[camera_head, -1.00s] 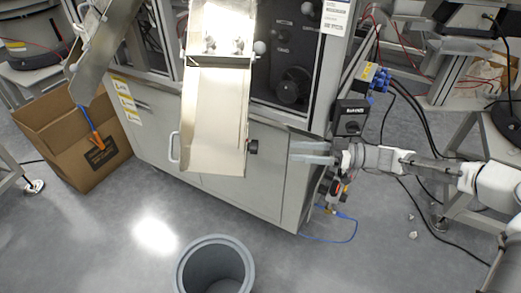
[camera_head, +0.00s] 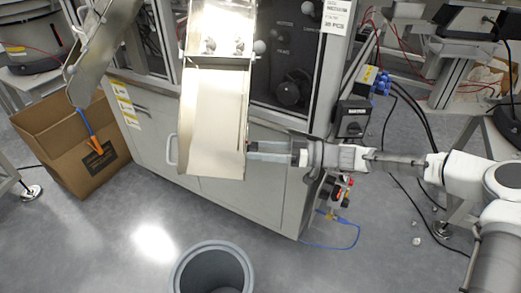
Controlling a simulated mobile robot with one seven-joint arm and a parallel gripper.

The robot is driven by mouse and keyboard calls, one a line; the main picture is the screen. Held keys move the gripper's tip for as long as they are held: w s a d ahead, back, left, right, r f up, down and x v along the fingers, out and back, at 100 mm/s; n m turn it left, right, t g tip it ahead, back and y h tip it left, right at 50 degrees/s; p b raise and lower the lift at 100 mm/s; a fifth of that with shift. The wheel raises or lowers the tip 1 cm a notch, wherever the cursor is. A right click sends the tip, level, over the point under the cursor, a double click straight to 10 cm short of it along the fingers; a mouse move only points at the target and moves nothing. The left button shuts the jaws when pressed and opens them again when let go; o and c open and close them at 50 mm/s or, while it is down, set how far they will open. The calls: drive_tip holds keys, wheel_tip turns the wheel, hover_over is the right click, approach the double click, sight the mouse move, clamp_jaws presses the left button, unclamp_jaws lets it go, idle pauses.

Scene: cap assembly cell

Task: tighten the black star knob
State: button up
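The black star knob (camera_head: 253,147) is on the right side wall of the metal chute (camera_head: 216,120), near its lower end. Only a small dark part of it shows, because my gripper is in front of it. My gripper (camera_head: 256,153) comes in level from the right, with its fingertips at the knob and close to the chute wall. I cannot tell whether the fingers are around the knob, touching it or just beside it, nor how far apart they are.
The machine cabinet (camera_head: 224,190) stands behind the chute, with a control box (camera_head: 352,119) at its right corner. A grey bin (camera_head: 213,272) stands on the floor below. A cardboard box (camera_head: 62,150) and a second chute (camera_head: 103,50) are at left. The middle floor is clear.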

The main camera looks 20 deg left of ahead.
clamp_jaws()
drive_tip(key=shift+m, duration=0.3)
drive_tip(key=shift+m+p, duration=6.95)
drive_tip(key=shift+m, duration=7.55)
